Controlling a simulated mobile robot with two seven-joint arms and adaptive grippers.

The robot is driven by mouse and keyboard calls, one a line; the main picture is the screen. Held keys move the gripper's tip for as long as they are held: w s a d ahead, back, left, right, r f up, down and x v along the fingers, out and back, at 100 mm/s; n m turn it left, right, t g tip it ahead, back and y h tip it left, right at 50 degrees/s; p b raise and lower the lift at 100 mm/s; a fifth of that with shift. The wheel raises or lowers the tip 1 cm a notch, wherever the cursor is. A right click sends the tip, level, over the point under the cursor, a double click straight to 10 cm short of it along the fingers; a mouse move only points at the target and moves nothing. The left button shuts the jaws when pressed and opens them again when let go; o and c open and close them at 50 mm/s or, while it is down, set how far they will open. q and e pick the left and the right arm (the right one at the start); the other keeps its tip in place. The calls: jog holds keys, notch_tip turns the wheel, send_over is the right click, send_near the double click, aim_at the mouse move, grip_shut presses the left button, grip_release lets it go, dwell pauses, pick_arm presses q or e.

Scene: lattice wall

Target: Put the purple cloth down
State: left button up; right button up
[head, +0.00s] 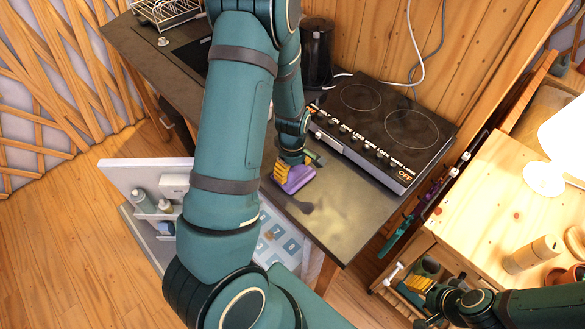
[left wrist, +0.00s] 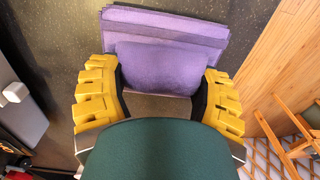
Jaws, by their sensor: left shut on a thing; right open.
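The purple cloth (head: 298,181) is folded and lies at or just above the dark countertop (head: 330,222), in front of the cooktop. I cannot tell whether it touches the surface. My left gripper (head: 283,172) is shut on the cloth, with its yellow fingers pointing down. In the left wrist view the cloth (left wrist: 165,65) sits between the two yellow fingers of the left gripper (left wrist: 160,92), its layers fanning out beyond them. My right gripper (head: 421,284) is open and empty at the lower right, by the wooden table, away from the cloth.
A black cooktop (head: 385,125) with two rings stands behind the cloth, and a black kettle (head: 317,50) is beside it. An open fridge door (head: 150,195) with bottles is below left. A wooden table (head: 490,220) with a lamp (head: 560,150) is at right. The counter's front right corner is clear.

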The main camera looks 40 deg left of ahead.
pick_arm(q)
jog(key=shift+f, duration=0.2)
jog(key=o, duration=1.3)
jog(key=shift+r, duration=0.15)
jog(key=shift+r, duration=0.3)
notch_tip(320, 180, up, 12)
jog(key=shift+f+p, duration=0.2)
jog(key=shift+p, duration=0.9)
